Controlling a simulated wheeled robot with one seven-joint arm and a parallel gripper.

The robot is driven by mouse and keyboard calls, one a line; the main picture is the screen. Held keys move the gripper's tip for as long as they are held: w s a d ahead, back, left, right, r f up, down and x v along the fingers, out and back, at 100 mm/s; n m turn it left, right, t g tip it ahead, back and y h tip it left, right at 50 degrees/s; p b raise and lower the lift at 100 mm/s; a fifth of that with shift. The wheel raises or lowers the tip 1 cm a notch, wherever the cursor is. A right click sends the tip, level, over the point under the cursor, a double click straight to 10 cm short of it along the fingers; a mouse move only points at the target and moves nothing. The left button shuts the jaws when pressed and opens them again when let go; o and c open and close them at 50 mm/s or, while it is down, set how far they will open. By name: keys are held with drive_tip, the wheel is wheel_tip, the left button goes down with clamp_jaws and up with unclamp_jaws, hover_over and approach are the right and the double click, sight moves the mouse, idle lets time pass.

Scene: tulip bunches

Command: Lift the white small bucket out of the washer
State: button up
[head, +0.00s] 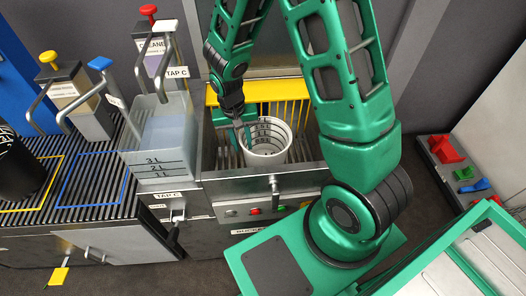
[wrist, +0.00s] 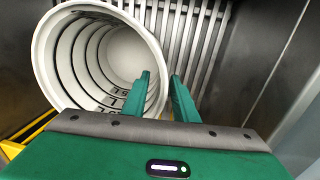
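The white small bucket (head: 267,152) stands in the washer (head: 308,150), its mouth up and dark graduation marks inside. In the wrist view the bucket (wrist: 52,55) fills the upper left, with its open mouth facing the camera. My gripper (head: 243,134) is low at the bucket's left rim in the head view. In the wrist view my gripper (wrist: 160,85) has one finger inside the mouth and the other outside, with the bucket wall between them. The fingers are a small gap apart; whether both press on the wall is unclear. The bucket's base is hidden.
The washer has a slatted inside, metal walls and a yellow bar (head: 258,91) behind. A clear container (head: 160,145) stands close on the left, below a tap.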

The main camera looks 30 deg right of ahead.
drive_tip(key=shift+s+d+f, duration=0.15)
drive_tip(key=shift+f, duration=0.7)
drive_tip(key=shift+s+d+f, duration=0.1)
drive_tip(key=shift+s+f, duration=0.05)
drive_tip(key=shift+f, duration=0.65)
clamp_jaws()
drive_tip(key=shift+r, duration=0.1)
